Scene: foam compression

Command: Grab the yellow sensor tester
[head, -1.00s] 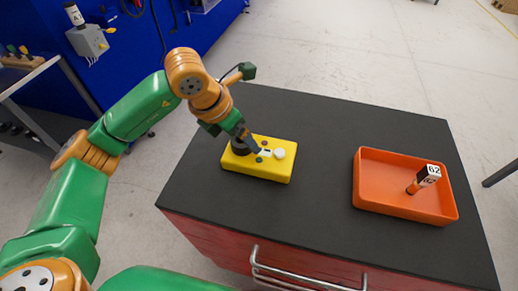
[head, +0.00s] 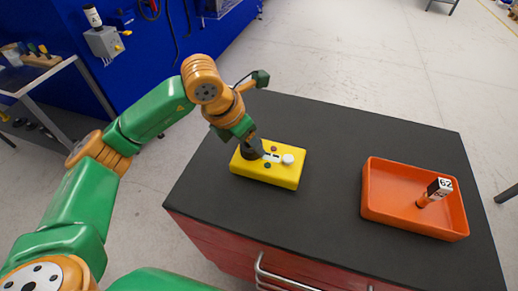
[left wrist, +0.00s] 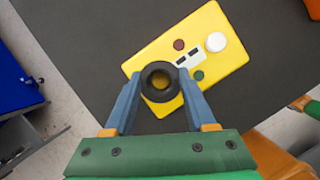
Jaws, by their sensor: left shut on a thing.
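The yellow sensor tester (head: 283,177) is a flat yellow box lying on the dark table top, with a white round knob, small coloured buttons and a white panel on its upper face. It also shows in the left wrist view (left wrist: 219,64). A black ring-shaped part (left wrist: 148,73) stands up from one end of the box. My left gripper (head: 253,147) is over that end, and in the left wrist view its two blue fingers (left wrist: 160,82) are shut on the black ring from both sides. My right gripper is in neither view.
An orange tray (head: 390,213) stands on the right of the table, holding a small orange-and-black object labelled 62 (head: 434,191). The dark table top (head: 335,135) is bare between tester and tray. A blue wall unit (head: 215,45) stands behind on the left.

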